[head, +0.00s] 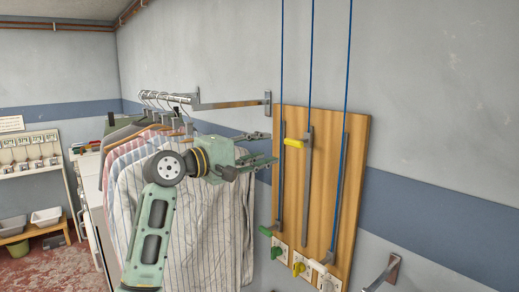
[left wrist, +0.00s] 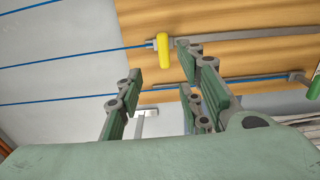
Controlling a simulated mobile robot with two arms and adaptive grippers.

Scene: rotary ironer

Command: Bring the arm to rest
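My left gripper (head: 269,148) reaches in from the lower left in the head view, in front of the hanging shirts and just left of the wooden board (head: 332,135). Its fingers are apart with nothing between them. In the left wrist view the fingers of the left gripper (left wrist: 158,72) also stand apart and empty. A yellow handle (left wrist: 162,55) on a blue cord shows beyond the fingertips there. In the head view this yellow handle (head: 293,143) sits on the board, to the right of the gripper. My right gripper is in neither view.
Striped shirts (head: 205,225) hang from a wall rail (head: 230,104) behind my arm. A green handle (head: 265,231) and switches (head: 301,264) are low on the board. A metal bracket (head: 384,274) juts out at lower right. Bins on a bench (head: 30,237) stand far left.

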